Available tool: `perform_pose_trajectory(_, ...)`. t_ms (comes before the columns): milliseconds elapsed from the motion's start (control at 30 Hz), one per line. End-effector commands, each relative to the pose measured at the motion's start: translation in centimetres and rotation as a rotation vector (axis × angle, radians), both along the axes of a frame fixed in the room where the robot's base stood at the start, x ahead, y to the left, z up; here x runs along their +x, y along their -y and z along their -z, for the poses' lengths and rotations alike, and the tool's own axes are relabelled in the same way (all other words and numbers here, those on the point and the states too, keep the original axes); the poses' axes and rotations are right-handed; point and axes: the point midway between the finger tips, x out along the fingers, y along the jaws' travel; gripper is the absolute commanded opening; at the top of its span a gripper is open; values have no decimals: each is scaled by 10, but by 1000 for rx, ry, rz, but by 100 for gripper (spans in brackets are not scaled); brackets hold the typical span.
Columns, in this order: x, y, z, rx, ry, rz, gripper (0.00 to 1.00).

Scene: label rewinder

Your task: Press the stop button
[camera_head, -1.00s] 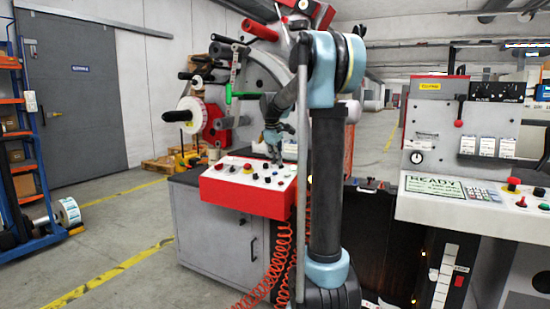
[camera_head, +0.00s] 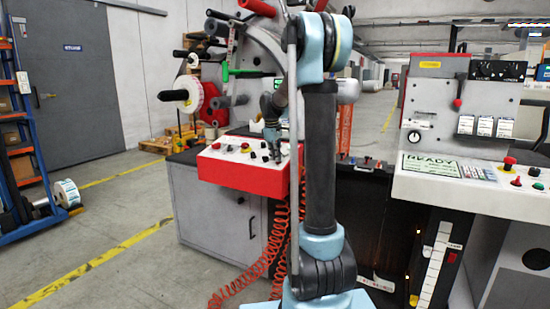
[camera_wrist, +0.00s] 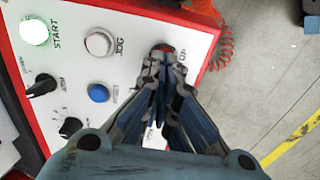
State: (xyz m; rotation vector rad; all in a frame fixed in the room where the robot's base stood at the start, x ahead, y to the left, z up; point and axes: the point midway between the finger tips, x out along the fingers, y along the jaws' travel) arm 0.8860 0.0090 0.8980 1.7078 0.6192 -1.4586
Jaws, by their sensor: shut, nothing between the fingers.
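The red-sided control box (camera_head: 245,180) has a white sloping top with several buttons and knobs. In the wrist view, a red button (camera_wrist: 164,47) shows just past my fingertips, near the panel's edge. Its label is partly hidden, with letters like "OP" showing beside it. My gripper (camera_wrist: 166,68) is shut and empty, with its tips right at this button and covering part of it. I cannot tell whether they touch it. In the head view my gripper (camera_head: 271,148) points down at the box's top.
Beside the red button are a JOG button (camera_wrist: 99,42), a lit START button (camera_wrist: 34,32), a blue button (camera_wrist: 98,93) and black knobs (camera_wrist: 42,85). A coiled red hose (camera_head: 270,255) hangs in front of the cabinet (camera_head: 215,215). A second control panel (camera_head: 455,195) stands at right.

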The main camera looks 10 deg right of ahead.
Motion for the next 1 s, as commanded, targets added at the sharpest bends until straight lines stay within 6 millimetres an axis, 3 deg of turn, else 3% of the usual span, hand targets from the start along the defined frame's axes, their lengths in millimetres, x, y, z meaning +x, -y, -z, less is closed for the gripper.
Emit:
perform_pose_trajectory(300, 4, 3, 19, 0, 0, 1, 0)
perform_pose_trajectory(667, 12, 3, 28, 0, -12, 1, 0)
perform_pose_trajectory(833, 10, 1, 14, 0, -11, 1, 0)
perform_pose_trajectory(1000, -2, -4, -24, -1, 2, -2, 0)
